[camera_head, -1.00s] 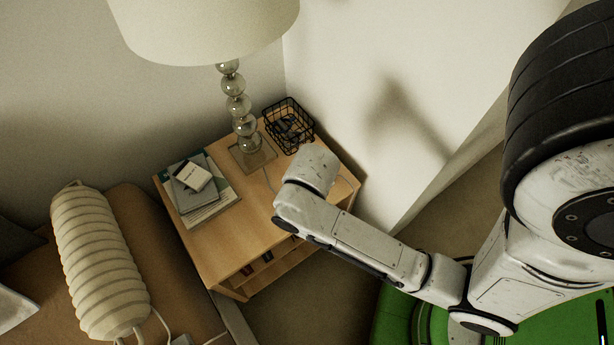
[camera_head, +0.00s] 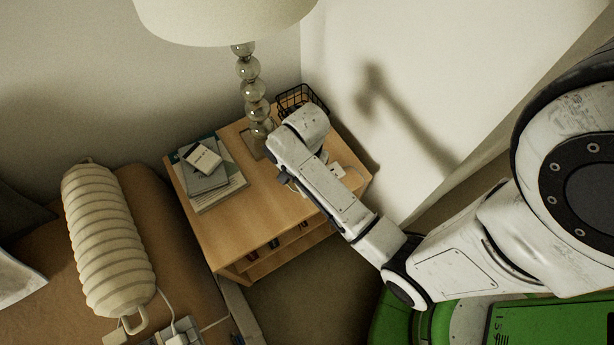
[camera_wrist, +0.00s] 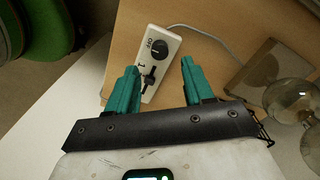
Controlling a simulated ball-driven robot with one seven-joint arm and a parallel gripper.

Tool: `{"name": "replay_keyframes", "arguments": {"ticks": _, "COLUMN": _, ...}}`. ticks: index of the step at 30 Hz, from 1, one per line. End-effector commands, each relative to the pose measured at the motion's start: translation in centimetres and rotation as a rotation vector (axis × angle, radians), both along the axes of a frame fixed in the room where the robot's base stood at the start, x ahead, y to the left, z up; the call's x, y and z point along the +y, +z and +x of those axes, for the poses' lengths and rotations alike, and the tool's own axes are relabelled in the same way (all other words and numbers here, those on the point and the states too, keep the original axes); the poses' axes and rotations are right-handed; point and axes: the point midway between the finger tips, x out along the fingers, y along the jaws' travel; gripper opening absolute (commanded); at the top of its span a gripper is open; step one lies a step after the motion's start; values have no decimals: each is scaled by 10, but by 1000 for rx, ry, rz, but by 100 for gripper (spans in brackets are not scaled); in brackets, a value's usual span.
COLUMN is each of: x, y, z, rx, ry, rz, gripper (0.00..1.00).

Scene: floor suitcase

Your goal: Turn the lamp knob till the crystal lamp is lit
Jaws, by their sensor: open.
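The crystal lamp (camera_head: 248,68) stands at the back of the wooden nightstand (camera_head: 215,225), with stacked glass balls and a cream shade that shows no clear glow. Its glass balls also show at the right of the wrist view (camera_wrist: 292,100). A white control box (camera_wrist: 171,65) lies on the wood in the wrist view. The knob lies just beyond the fingertips; contact is not visible.
Stacked books (camera_head: 208,180) with a small white box lie at the nightstand's left. A black wire basket (camera_head: 300,97) stands at its back right. A ribbed cream lantern-like object (camera_head: 108,240) lies left of the nightstand. The wall is close on the right.

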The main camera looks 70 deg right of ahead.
Motion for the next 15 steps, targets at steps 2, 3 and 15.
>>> {"name": "replay_keyframes", "arguments": {"ticks": 2, "x": 0, "y": -16, "z": -1, "rx": 2, "ry": 0, "rz": 1, "gripper": 52}}
{"name": "replay_keyframes", "arguments": {"ticks": 3, "x": 0, "y": -23, "z": -1, "rx": 3, "ry": 0, "rz": 1, "gripper": 52}}
{"name": "replay_keyframes", "arguments": {"ticks": 15, "x": 0, "y": -53, "z": 0, "rx": 0, "ry": 2, "rz": 0, "gripper": 52}}
